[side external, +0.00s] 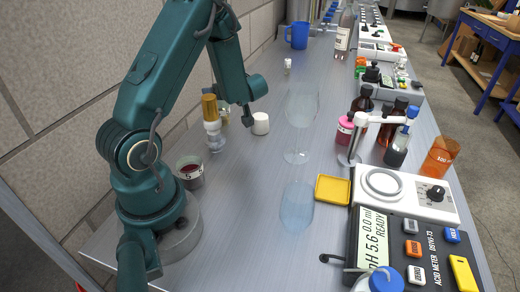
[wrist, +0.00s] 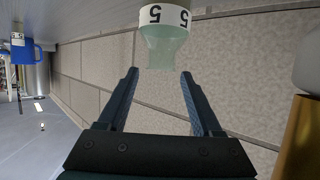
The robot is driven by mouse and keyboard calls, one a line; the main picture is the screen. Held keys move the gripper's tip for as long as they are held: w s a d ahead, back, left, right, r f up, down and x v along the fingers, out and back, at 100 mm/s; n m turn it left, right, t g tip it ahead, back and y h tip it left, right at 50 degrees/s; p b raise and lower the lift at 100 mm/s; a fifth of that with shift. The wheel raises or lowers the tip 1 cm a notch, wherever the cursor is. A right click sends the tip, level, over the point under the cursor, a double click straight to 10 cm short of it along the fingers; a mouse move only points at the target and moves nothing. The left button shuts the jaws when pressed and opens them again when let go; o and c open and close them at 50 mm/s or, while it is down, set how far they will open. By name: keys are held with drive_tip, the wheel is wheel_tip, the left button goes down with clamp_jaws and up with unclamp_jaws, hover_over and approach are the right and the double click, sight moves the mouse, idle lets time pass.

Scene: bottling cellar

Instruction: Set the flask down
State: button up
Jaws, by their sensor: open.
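The flask, pale green glass with a white band marked 5, shows at the top of the wrist view (wrist: 163,45), upside down in that picture and cut off by the frame edge. Its narrow end lies between and just beyond the fingertips, with a gap on both sides. My gripper (wrist: 159,76) is open and holds nothing. In the side view my gripper (side external: 239,112) is low over the bench near the wall. A small glass piece behind it (side external: 222,116), partly hidden, seems to be the flask. Its contact with the bench is hard to see.
A gold-capped bottle (side external: 211,122) stands close to my gripper; its cap fills the wrist view's lower right (wrist: 301,142). The bench between goblet and beaker is clear.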

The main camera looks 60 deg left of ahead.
wheel_tip(320, 180, up, 3)
drive_tip(key=shift+r, duration=0.1)
drive_tip(key=o, duration=0.5)
drive_tip(key=shift+r, duration=0.15)
